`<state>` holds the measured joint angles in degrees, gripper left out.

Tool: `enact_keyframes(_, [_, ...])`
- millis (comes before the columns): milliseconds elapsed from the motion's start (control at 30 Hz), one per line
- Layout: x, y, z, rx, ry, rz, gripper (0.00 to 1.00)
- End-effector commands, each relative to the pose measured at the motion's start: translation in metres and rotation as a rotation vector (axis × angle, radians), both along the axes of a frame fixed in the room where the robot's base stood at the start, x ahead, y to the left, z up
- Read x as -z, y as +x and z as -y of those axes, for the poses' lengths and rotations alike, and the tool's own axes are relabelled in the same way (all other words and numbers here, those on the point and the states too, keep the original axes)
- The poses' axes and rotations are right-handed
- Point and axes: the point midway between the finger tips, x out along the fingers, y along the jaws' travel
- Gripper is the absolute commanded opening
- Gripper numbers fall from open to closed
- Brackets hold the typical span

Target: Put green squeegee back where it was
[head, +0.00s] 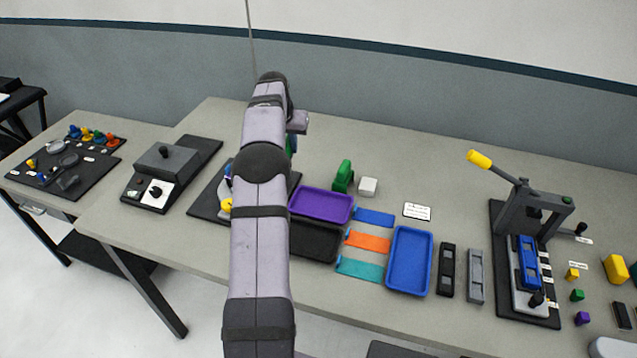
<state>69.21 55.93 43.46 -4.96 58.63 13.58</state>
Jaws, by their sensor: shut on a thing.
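My arm reaches away from the camera over the table, and my gripper (293,133) is partly hidden behind its own links. It is shut on a green piece, which I take to be the green squeegee (291,146). Only a narrow part of the squeegee shows beside the arm, above the far end of a dark mat (204,200). I cannot tell whether it touches the mat. My arm hides much of this mat and most of what is on it; a small yellow item (226,205) and a blue item show at its left side.
An upright green object (343,176) and a white block (368,187) stand right of the gripper. Purple (322,219) and blue (428,262) trays and coloured strips lie nearer. A lever press (533,220) stands at right, a grey device (166,160) at left. The table's back is clear.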

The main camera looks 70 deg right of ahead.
Motion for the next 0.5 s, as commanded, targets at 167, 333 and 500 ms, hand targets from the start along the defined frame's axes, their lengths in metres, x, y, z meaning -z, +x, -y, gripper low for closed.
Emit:
enact_keyframes(167, [0.003, -0.051, 0.023, 0.1, -0.004, 0.0, 0.0])
enact_keyframes(333, [0.004, -0.076, 0.032, 0.147, -0.003, -0.001, 0.0])
enact_keyframes(500, [0.004, -0.082, 0.034, 0.158, -0.004, -0.001, 0.0])
